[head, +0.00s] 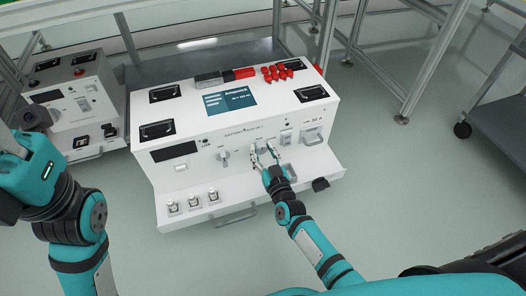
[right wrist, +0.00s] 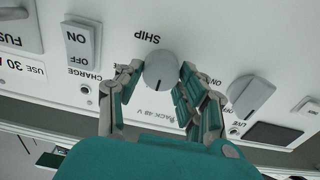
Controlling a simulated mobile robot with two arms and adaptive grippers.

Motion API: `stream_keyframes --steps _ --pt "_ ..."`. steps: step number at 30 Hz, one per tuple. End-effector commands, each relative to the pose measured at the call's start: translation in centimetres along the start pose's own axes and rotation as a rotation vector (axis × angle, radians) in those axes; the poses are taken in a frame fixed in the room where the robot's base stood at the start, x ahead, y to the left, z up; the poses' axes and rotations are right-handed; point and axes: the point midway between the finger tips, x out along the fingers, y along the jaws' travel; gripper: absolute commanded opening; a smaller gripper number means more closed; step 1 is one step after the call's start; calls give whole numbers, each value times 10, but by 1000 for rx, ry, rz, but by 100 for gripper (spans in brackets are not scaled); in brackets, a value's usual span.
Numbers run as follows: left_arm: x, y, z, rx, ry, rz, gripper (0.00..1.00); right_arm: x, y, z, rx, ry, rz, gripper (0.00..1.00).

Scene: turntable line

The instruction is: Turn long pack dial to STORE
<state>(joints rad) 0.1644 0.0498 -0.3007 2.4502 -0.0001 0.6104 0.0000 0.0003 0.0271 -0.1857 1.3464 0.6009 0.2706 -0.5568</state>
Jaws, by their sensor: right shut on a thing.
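A grey round dial (right wrist: 160,72) sits on the white front panel of a battery unit (head: 310,112). In the right wrist view, upside down, the word SHIP stands by one side of it and a PACK 48 V label by the other. No STORE label can be read. In the head view the dial is mostly hidden by the fingers.
A second grey dial (right wrist: 251,96) sits beside the gripped one. An ON/OFF switch (right wrist: 82,46) is on the other side. Red caps (head: 277,73) lie on top of the unit. A smaller unit (head: 75,100) stands left, and a cart (head: 500,105) right.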

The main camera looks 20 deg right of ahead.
Motion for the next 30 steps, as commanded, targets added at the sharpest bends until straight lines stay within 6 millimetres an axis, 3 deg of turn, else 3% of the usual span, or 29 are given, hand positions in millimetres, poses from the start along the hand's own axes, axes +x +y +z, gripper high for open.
stream_keyframes --steps 1,6,17,30 --pt "0 0 0 0 -2 -1 0 0 0 0 0 0 0 25" --pt "-2 0 1 0 -10 -3 0 0 0 0 0 0 0 6" --pt "-2 -1 2 -1 -15 -5 0 0 1 -1 72 0 0 6" --pt "-7 -1 4 -3 -38 -8 0 0 2 0 431 -1 0 6"
